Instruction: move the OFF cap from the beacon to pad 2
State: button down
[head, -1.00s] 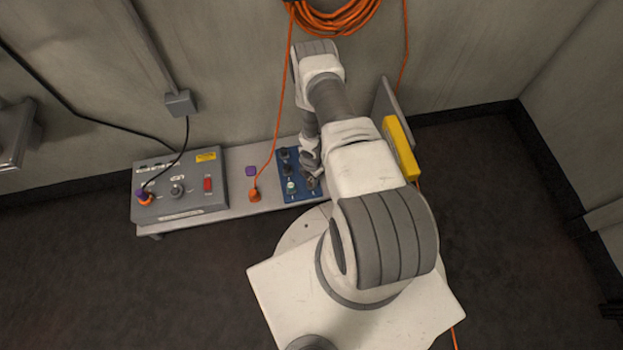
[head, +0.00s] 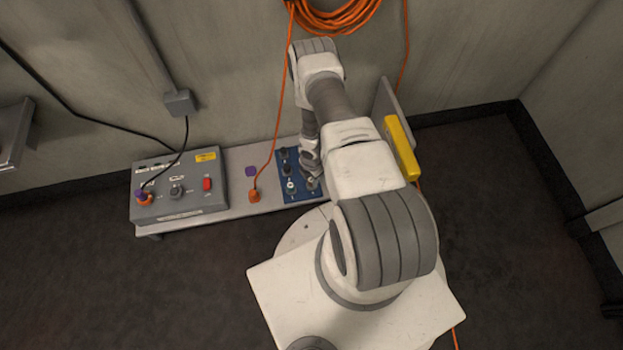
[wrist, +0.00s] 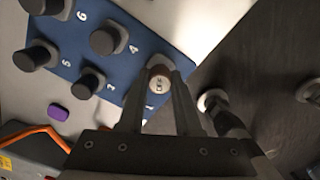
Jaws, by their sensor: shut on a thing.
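My gripper (wrist: 160,88) is shut on a small pale round cap (wrist: 158,79), which I take to be the OFF cap; the dark mark on its top is too small to read surely. It is over the near edge of the blue numbered board (wrist: 140,56). I cannot tell whether it touches the board. The board also shows in the head view (head: 301,196), where my gripper (head: 312,183) is low over its near right part. A pale round-topped piece (head: 291,187), possibly the beacon, stands left of my gripper. The pad 2 area is partly hidden by my fingers.
Several black knobs, one here (wrist: 105,40), stand on the board. A purple square (head: 250,171) and an orange plug (head: 254,195) with its cable are left of it. A grey control box (head: 180,190) stands further left. A yellow block (head: 401,148) is at the right.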

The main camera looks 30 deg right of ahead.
jog(key=shift+f+b, duration=0.5)
jog(key=shift+b, duration=0.25)
dwell(0.7)
jog(key=c, duration=0.5)
grip_release()
notch_tip(320, 180, up, 18)
jog(key=p, duration=0.6)
jog(key=shift+f+p, duration=0.25)
jog(key=shift+p, duration=0.15)
